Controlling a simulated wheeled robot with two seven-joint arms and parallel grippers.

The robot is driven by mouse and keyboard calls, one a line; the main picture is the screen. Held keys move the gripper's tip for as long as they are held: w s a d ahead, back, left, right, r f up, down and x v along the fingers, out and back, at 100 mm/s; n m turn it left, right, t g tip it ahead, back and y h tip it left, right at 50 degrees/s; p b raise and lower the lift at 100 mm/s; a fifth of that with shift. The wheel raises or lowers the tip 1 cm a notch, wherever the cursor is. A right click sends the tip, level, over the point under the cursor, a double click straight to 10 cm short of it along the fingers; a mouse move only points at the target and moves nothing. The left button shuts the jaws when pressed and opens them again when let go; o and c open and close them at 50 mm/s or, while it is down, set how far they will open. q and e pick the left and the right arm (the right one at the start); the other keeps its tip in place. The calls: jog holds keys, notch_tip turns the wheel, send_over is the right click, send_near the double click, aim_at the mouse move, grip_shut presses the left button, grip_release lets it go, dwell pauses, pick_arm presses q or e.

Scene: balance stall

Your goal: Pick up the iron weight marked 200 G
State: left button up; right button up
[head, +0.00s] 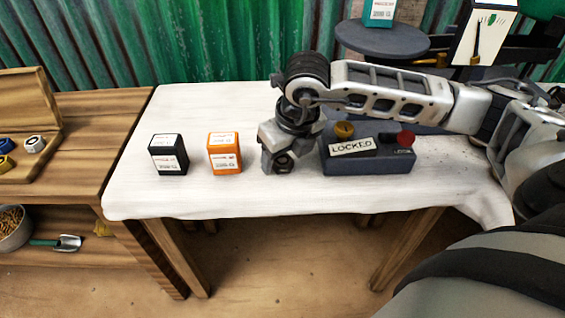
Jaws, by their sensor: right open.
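I cannot read a 200 G mark on anything in the head view. Small weight-like pieces lie in the open wooden box (50,125) at the left: a blue one (5,146), a yellow one (5,163) and a pale one with a dark face (34,144). My right gripper (278,163) points down, open, low over the white-covered table between the orange box and the dark control box. A dark rounded shape shows at its fingertips; I cannot tell whether it is part of the gripper or a weight. My left gripper is out of view.
A black box (168,154) and an orange box (225,153) stand on the white cloth (180,200), left of my right gripper. The control box (365,165) reads LOCKED. Behind it, a round pan (380,40) carries a teal box (380,12). The cloth's left front is clear.

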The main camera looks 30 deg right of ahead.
jog(key=shift+w+f, duration=0.1)
jog(key=shift+f, duration=0.2)
jog(key=c, duration=1.2)
jog(key=shift+r, duration=0.2)
